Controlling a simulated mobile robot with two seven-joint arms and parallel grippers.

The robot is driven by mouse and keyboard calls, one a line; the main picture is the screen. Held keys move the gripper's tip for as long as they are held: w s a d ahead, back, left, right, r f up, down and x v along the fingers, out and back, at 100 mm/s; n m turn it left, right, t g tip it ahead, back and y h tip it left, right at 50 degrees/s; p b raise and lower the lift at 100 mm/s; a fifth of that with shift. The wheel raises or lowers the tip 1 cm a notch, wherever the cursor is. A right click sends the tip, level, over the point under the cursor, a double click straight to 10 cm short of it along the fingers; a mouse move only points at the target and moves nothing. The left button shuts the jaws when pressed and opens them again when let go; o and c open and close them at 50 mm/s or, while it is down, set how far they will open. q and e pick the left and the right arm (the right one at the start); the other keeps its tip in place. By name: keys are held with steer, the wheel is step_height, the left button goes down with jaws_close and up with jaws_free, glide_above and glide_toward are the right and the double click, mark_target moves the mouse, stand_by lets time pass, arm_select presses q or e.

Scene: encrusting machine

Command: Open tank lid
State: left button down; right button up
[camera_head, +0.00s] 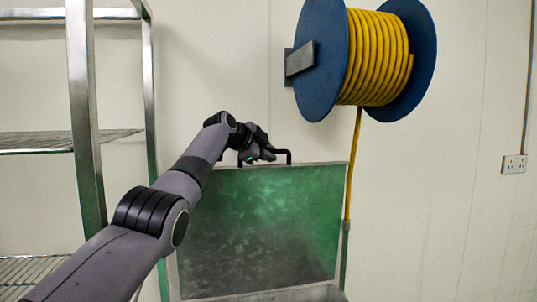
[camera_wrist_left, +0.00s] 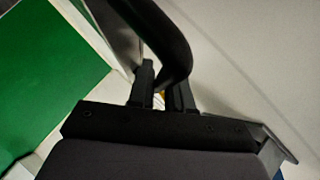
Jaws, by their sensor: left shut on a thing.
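The tank lid (camera_head: 268,228) is a flat panel with a mottled green and grey face and a pale metal edge. It stands raised, close to upright, in front of the wall in the head view. Its black bar handle (camera_head: 289,155) sits on the top edge. My left gripper (camera_head: 262,154) is shut on the handle at that edge. In the left wrist view, the dark handle (camera_wrist_left: 177,40) runs down between the fingers of my left gripper (camera_wrist_left: 162,90). The tank is mostly below the head view; a metal rim (camera_head: 310,294) shows under the lid. My right gripper is out of view.
A metal shelf rack (camera_head: 86,120) stands at the left, near my left arm. A blue reel (camera_head: 322,60) with yellow hose (camera_head: 375,57) hangs on the wall above the lid; its hose drops along the lid's right side. The right side is open wall with a socket (camera_head: 514,164).

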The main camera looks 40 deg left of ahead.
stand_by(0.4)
arm_select(q)
steer(key=c, duration=1.1)
jaws_free()
steer(key=shift+c, duration=0.2)
steer(key=shift+d+f, duration=0.1)
steer(key=shift+f, duration=0.05)
